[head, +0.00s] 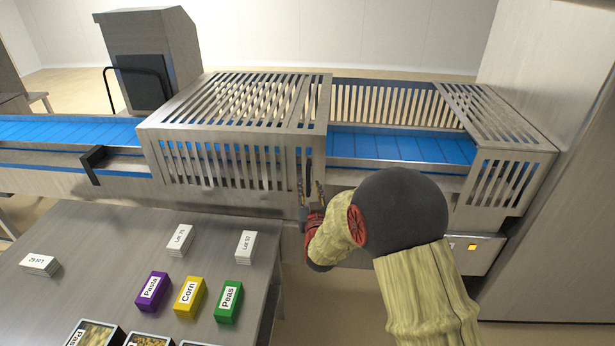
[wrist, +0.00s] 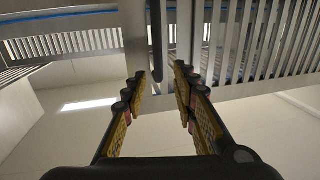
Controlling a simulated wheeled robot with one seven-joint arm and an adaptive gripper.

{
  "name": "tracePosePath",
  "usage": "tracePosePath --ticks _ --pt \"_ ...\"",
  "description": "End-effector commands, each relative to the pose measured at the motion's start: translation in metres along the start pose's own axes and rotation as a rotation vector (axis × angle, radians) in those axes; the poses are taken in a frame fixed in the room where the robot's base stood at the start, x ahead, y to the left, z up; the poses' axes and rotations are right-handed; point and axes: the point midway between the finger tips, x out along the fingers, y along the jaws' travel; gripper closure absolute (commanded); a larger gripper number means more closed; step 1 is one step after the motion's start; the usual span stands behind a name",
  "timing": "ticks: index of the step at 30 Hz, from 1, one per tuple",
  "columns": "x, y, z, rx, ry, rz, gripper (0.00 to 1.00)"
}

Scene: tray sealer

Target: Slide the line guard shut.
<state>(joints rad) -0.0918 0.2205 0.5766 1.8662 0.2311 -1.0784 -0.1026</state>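The line guard (head: 235,110) is a slatted metal cage over the blue conveyor. A gap of open conveyor lies between it and a fixed slatted cover (head: 490,130) at the right. A dark upright handle bar (head: 308,176) is on the guard's right front edge; it also shows in the wrist view (wrist: 156,40). My gripper (head: 311,190) is at the lower part of this handle, partly hidden by my arm. In the wrist view my gripper (wrist: 160,75) is open, with the bar between its fingertips in the picture. Contact cannot be told.
The blue belt (head: 390,146) shows in the gap, with a slatted wall behind it. A table (head: 110,240) at the front left holds labelled boxes, card stacks and food trays. A panel with an amber light (head: 472,247) is at the lower right. A grey cabinet stands far right.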

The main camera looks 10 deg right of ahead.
Motion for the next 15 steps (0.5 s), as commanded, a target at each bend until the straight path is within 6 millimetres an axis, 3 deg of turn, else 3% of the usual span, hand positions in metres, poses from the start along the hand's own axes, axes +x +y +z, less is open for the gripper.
tracePosePath --ticks 5,15 --pt "0.011 0.001 0.005 -0.003 0.027 0.008 0.72" --pt "0.061 0.001 0.004 -0.003 0.026 0.006 0.72"
